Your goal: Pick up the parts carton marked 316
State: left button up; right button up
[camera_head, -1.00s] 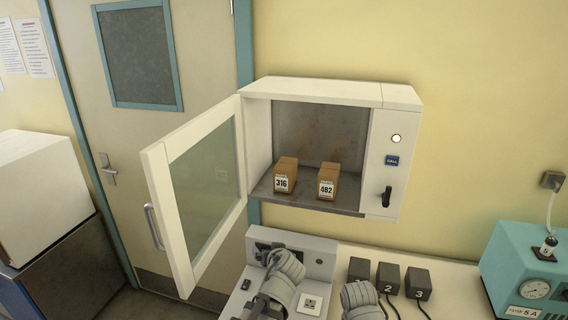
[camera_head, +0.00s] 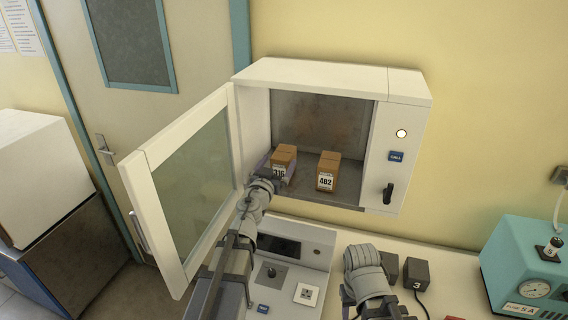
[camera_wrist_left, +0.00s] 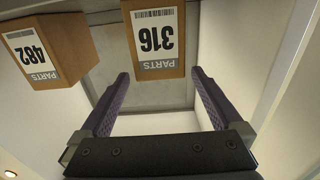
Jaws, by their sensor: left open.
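The brown parts carton marked 316 (camera_head: 285,156) stands on the incubator's floor at the left, its lower part partly hidden by my left gripper (camera_head: 271,171). In the left wrist view the 316 carton (camera_wrist_left: 156,42) shows upside down, ahead of the fingertips and between their lines. My left gripper (camera_wrist_left: 159,82) is open and empty, with a finger on each side. I cannot tell whether a finger touches the carton. My right arm shows low in the head view, but its fingertips are not clearly visible.
The carton marked 482 (camera_head: 327,171) stands to the right; it also shows in the left wrist view (camera_wrist_left: 50,52). The incubator's glass door (camera_head: 187,182) stands open at the left. Black numbered boxes (camera_head: 415,274) and a teal device (camera_head: 525,262) are on the bench.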

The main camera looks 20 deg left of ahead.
aim_at(284, 152)
pick_arm(q)
jog(key=shift+w+d+f+b, duration=0.1)
jog(key=shift+w+f+b, duration=0.1)
jog(key=shift+w, duration=1.55)
jog(key=shift+w+f+b, duration=0.15)
jog(key=shift+w+f, duration=0.05)
jog(key=shift+w, duration=1.55)
jog(key=shift+s, duration=0.15)
jog(key=c, duration=1.5)
jog(key=shift+r, duration=0.15)
jog(key=shift+c, duration=0.2)
notch_tip(284, 152, up, 10)
jog(key=p, duration=1)
